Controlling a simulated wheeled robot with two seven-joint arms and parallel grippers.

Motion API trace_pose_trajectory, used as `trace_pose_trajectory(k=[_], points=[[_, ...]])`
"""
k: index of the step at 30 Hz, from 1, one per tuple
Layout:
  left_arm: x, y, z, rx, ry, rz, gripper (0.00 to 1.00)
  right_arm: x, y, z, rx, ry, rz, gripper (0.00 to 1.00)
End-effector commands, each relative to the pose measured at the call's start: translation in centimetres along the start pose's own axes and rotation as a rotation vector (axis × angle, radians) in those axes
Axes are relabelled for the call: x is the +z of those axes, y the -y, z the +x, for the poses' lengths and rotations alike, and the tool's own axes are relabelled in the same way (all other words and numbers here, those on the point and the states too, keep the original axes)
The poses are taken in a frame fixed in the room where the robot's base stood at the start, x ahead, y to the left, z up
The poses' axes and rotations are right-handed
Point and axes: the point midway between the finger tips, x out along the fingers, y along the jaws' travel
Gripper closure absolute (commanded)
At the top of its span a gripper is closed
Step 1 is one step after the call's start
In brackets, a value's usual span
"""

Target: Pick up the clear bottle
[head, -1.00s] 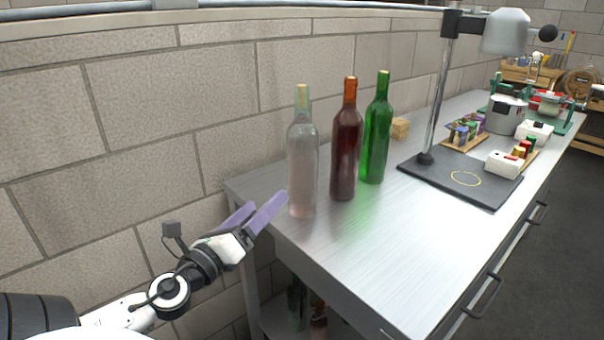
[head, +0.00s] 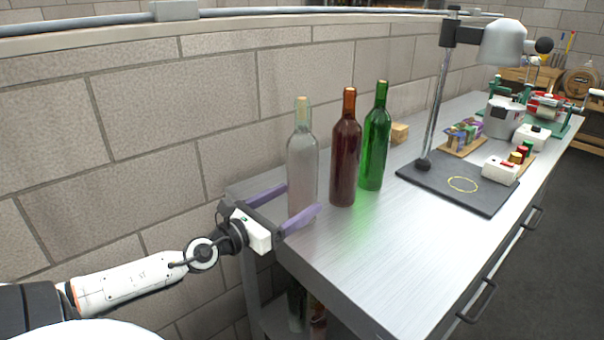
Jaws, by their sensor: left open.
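The clear bottle (head: 302,160) stands upright at the near left end of the metal bench, with a cork in its neck. My left gripper (head: 302,203) is open, low at the bottle's lower body. One purple finger reaches behind or to the left of the bottle, and the other passes in front of its base. I cannot tell whether either finger touches the glass. The front finger hides part of the bottle's base. My right gripper is not in view.
A dark red bottle (head: 345,150) and a green bottle (head: 376,138) stand close to the right of the clear one. The steel bench (head: 400,240) is clear in front. A black stand base (head: 460,187) with a lamp post lies further right. A block wall runs behind.

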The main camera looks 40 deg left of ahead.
Motion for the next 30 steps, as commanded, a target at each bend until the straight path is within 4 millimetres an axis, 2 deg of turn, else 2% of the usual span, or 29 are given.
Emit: trace_pose_trajectory(k=[3, 8, 18, 20, 30], points=[[1.0, -0.4, 1.8, 0.000, 0.004, 0.002, 0.22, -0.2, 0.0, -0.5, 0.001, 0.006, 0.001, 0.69], [0.6, -0.3, 3.1, 0.001, 0.003, -0.001, 0.22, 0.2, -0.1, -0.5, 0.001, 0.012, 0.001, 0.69], [0.4, -0.3, 3.6, 0.000, 0.001, -0.001, 0.22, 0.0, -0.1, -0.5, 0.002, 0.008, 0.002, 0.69], [0.4, -0.3, 3.6, 0.000, 0.001, -0.001, 0.30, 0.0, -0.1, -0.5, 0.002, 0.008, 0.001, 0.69], [0.4, -0.3, 3.6, 0.000, 0.002, -0.001, 0.88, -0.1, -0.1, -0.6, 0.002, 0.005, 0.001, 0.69]])
